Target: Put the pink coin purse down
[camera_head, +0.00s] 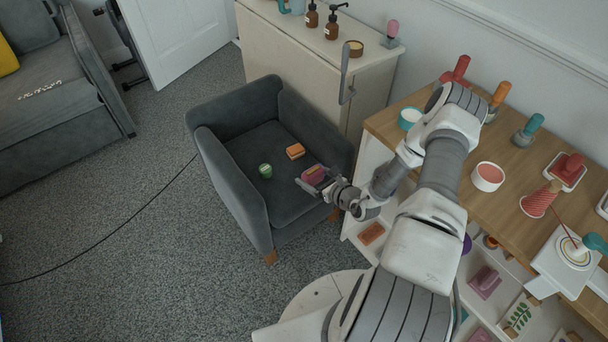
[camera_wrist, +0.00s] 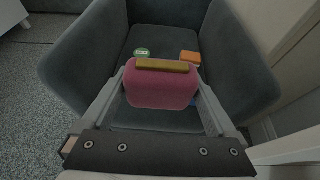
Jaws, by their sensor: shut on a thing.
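The pink coin purse (camera_wrist: 160,88) has a gold-brown strip along its top edge. My gripper (camera_head: 314,181) is shut on it, with one finger on each side in the wrist view (camera_wrist: 161,95). In the head view the purse (camera_head: 313,174) shows over the front part of the grey armchair's seat (camera_head: 240,153). The gap between the purse and the seat cannot be told exactly. The purse hides part of the seat in the wrist view.
A green round item (camera_head: 265,171) and an orange block (camera_head: 295,151) lie on the seat behind the purse. The armchair's arms and back enclose the seat. A wooden-topped shelf (camera_head: 460,150) with craft items stands at the right. Free seat shows around the two items.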

